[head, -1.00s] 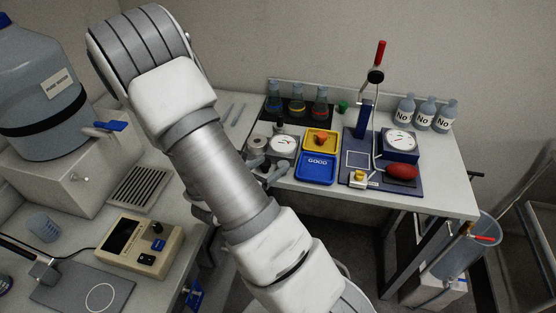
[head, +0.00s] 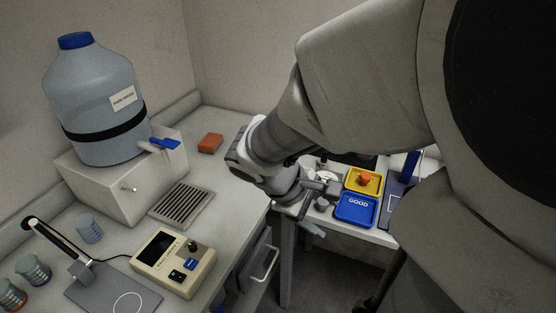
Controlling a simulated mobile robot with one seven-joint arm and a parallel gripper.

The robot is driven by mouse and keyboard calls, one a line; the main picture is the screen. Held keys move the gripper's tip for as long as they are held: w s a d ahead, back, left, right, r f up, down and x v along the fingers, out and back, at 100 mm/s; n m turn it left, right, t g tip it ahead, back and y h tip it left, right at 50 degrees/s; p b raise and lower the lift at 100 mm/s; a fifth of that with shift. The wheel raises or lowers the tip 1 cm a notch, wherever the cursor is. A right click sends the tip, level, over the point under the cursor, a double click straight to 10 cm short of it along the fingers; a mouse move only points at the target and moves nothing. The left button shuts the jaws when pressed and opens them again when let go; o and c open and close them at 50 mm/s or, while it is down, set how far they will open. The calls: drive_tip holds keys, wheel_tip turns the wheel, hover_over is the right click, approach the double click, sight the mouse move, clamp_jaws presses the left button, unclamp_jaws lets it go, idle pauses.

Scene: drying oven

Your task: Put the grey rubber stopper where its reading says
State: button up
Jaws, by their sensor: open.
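My gripper (head: 318,208) is open over the left part of the back bench, just left of the trays. A small grey rounded piece (head: 322,203) shows between its fingers; I cannot tell whether it is the grey rubber stopper or whether it touches a finger. The blue tray (head: 343,219) marked GOOD looks empty. Behind it, the yellow tray (head: 350,189) holds an orange-red piece (head: 366,180). A white dial gauge (head: 323,174) is mostly hidden behind my gripper, so its reading cannot be seen.
The left bench carries a large water bottle (head: 97,105), a drain grille (head: 182,205), a beige meter (head: 173,262), a clear cup (head: 88,228) and a red-orange block (head: 211,143). A blue-posted stand (head: 410,166) is right of the trays. My arm hides the right side.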

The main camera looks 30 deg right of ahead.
drive_tip(key=s+a+r+m+t+y, duration=0.2)
drive_tip(key=a+r+m+t+y, duration=0.3)
drive_tip(key=a+r, duration=0.5)
drive_tip(key=shift+a+m+t+y, duration=0.4)
drive_tip(key=shift+a+t+y, duration=0.1)
drive_tip(key=shift+a+y, duration=0.6)
drive_tip(key=shift+a, duration=0.1)
